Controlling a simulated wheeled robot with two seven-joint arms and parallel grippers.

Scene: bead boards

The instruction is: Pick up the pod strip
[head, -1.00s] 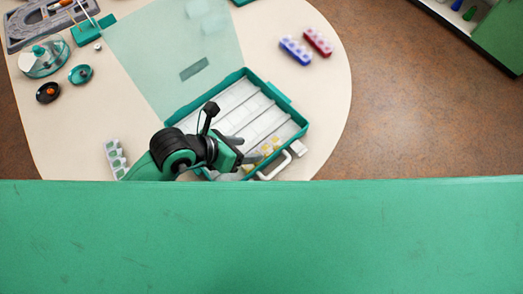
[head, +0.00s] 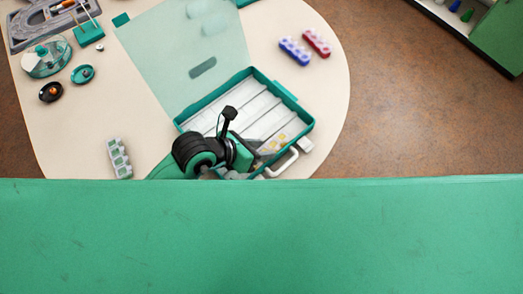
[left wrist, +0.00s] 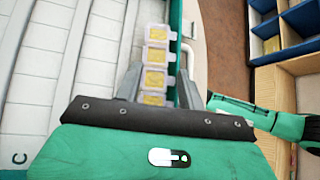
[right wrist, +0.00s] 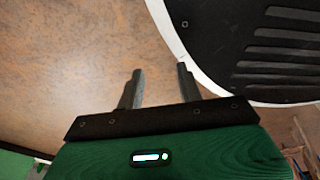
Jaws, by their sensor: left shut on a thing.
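A pod strip with yellow contents in clear square pods (left wrist: 155,55) lies between the fingers of my left gripper (left wrist: 157,85) in the left wrist view. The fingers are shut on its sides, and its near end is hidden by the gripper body. In the head view my left gripper (head: 257,158) is low over the near end of the open teal case (head: 193,117); some yellow pods show beside it. My right gripper (right wrist: 160,85) is open and empty, with bare brown floor beyond its fingers.
The case has pale compartments and a white handle (head: 283,163); its translucent lid (head: 170,50) lies open behind. A white-green strip (head: 119,158), a blue strip (head: 294,51) and a red strip (head: 317,42) lie on the table (head: 60,130). Small dishes stand at the left.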

